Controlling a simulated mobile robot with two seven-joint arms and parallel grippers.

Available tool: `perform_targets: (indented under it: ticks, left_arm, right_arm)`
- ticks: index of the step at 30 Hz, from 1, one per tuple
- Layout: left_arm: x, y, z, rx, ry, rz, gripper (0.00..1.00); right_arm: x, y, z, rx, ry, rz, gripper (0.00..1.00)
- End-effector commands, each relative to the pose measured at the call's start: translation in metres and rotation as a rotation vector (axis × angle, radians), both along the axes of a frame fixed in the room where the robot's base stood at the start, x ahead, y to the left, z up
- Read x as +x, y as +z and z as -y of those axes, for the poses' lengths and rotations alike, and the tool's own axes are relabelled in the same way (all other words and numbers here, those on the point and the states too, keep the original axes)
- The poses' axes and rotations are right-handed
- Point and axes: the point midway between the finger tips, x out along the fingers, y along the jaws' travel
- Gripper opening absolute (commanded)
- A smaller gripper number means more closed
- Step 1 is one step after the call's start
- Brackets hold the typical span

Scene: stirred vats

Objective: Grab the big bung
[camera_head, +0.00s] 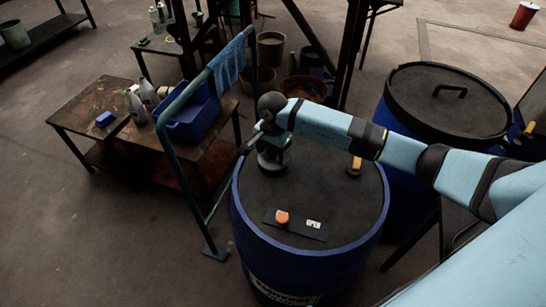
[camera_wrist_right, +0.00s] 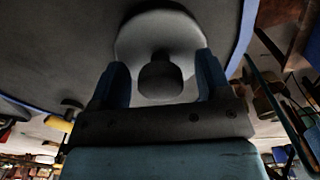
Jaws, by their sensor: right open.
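The big bung (camera_wrist_right: 185,38) is a pale grey round piece with a dark round knob, seen in the wrist view against the dark lid. My right gripper (camera_wrist_right: 163,76) is open, with one blue finger on each side of the knob. I cannot tell whether the fingers touch it. In the head view my right gripper (camera_head: 272,160) points down at the far left part of the blue vat's lid (camera_head: 325,195). There the hand mostly hides the bung. My left gripper is not in view.
On the same lid are a black plate with an orange knob (camera_head: 282,217) and the word OPEN, and a yellow-handled piece (camera_head: 355,165). A teal rail (camera_head: 180,185) stands left of the vat. A second lidded vat (camera_head: 450,105) stands at right. A bench (camera_head: 95,115) holds bottles and a blue bin (camera_head: 190,118).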

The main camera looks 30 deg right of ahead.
Motion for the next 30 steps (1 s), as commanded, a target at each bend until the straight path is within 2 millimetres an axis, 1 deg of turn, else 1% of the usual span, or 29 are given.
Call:
perform_targets:
  ticks: [3,8,11,12,14,15,25,30]
  left_arm:
    - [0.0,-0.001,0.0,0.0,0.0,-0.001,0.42]
    - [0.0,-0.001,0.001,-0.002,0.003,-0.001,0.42]
    - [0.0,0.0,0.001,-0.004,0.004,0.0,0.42]
    - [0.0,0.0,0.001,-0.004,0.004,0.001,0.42]
    - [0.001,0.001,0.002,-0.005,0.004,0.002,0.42]
    - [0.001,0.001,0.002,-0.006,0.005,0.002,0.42]
    - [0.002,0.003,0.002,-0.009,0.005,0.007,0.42]
    - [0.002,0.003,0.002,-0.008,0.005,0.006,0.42]
  right_arm:
    - [0.0,-0.004,0.0,0.0,-0.001,0.002,0.71]
    - [0.0,-0.004,0.0,0.0,-0.001,0.001,0.71]
    - [0.0,-0.004,0.0,0.0,-0.001,0.001,0.5]
    - [0.0,-0.004,0.0,0.0,-0.001,0.001,0.41]
    - [0.0,-0.004,0.0,0.0,-0.001,0.001,0.27]
    - [0.0,-0.004,0.0,0.0,0.0,0.001,0.18]
    - [0.0,-0.002,0.0,0.0,0.0,0.001,0.17]
    - [0.001,0.01,0.001,-0.001,0.001,0.003,0.17]
